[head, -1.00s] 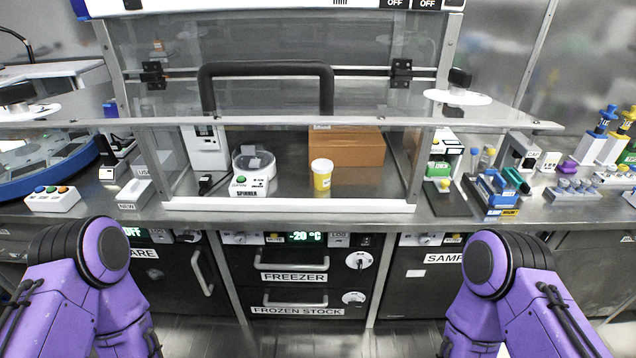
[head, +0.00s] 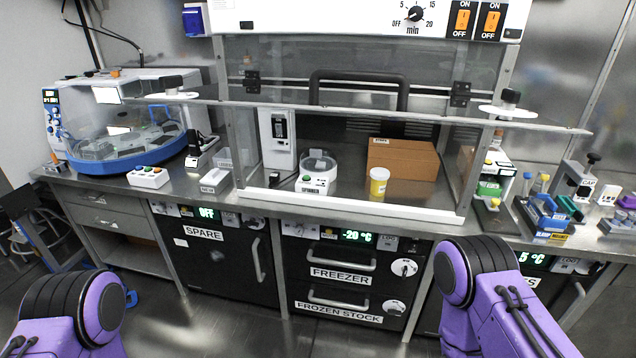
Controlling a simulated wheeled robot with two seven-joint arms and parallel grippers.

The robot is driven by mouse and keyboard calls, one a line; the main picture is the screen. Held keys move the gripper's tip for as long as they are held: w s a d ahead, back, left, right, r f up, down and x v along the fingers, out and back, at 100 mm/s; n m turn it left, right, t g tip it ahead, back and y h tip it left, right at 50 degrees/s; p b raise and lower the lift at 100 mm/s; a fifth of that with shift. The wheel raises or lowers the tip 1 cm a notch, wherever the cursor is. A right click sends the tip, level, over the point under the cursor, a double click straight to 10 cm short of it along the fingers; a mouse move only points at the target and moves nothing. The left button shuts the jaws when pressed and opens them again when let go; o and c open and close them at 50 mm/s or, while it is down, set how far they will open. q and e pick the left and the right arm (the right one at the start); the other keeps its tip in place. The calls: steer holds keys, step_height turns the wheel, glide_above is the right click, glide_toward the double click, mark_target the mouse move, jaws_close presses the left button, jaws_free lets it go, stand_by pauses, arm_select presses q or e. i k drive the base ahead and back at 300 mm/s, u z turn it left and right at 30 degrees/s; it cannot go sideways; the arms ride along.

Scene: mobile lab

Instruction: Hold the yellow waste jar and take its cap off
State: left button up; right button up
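The yellow waste jar (head: 378,186) stands upright inside the glass-fronted hood, near its front sill. Its white cap (head: 379,173) sits on top. It stands in front of a brown cardboard box and to the right of the spinner. Only the purple upper links of my two arms show, at the lower left and lower right. Both grippers are out of view, and nothing touches the jar.
The hood's sash (head: 400,116) is raised above a front opening. The white spinner (head: 317,176) and the cardboard box (head: 402,166) stand inside. A button box (head: 148,177) sits left on the bench. Racks (head: 545,214) crowd the right. Floor in front is clear.

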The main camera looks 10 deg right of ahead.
mark_target(378, 188)
steer(key=u, duration=0.95)
steer(key=i, duration=1.2)
steer(key=z, duration=0.6)
